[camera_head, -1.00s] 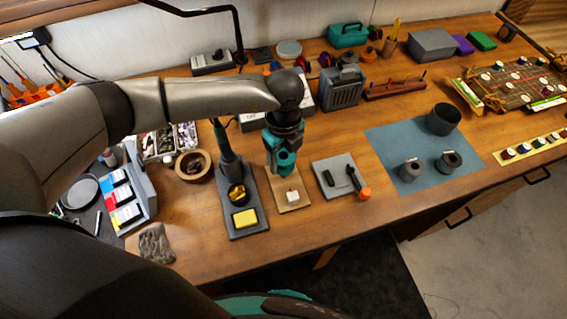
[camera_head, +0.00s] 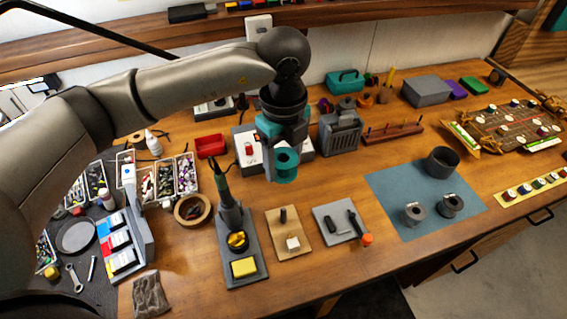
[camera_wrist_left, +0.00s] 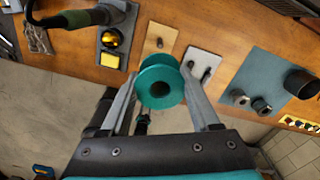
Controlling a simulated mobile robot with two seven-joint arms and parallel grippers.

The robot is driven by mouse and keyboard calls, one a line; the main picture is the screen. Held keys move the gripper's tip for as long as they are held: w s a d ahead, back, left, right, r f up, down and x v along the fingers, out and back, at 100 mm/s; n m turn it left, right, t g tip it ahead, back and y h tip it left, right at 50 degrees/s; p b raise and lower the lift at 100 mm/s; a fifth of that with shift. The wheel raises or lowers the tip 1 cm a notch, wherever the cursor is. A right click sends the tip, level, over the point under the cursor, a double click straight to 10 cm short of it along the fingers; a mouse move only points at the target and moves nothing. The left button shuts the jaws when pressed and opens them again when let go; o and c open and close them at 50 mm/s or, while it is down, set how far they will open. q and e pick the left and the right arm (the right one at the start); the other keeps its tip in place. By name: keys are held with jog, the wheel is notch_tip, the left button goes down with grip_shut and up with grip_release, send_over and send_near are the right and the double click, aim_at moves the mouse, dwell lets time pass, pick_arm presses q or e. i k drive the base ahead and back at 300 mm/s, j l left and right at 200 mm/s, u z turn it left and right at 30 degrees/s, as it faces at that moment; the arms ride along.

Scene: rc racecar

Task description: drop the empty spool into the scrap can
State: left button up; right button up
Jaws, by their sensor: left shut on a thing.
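My left gripper (camera_head: 282,150) is shut on a teal spool (camera_head: 286,168) and holds it in the air above the bench. In the left wrist view the spool (camera_wrist_left: 161,82) sits between the two fingers of the left gripper (camera_wrist_left: 161,72), its dark centre hole facing the camera. A dark grey, open-topped can (camera_head: 441,163) stands on the blue mat (camera_head: 390,190), to the right of the gripper; it also shows in the wrist view (camera_wrist_left: 300,83). My right gripper is not in view.
Two small grey cylinders (camera_head: 414,214) (camera_head: 450,206) stand on the mat in front of the can. Below the held spool are a wooden stand with a post (camera_head: 287,240) and a grey tool plate (camera_head: 334,226). A grey slotted box (camera_head: 340,135) stands behind, near the gripper.

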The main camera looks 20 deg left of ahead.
aim_at(437, 169)
jog(key=i+l+u, duration=0.1)
jog(key=l, duration=0.35)
jog(key=i+l+u, duration=0.1)
jog(key=i+l, duration=0.15)
jog(key=l, duration=0.15)
jog(key=i+l+u, duration=0.1)
jog(key=l, duration=0.35)
jog(key=i+l+u, duration=0.1)
jog(key=l, duration=0.4)
jog(key=i+l+u, duration=0.1)
jog(key=l, duration=0.35)
jog(key=i+l+u, duration=0.1)
jog(key=l, duration=0.4)
jog(key=i, duration=0.1)
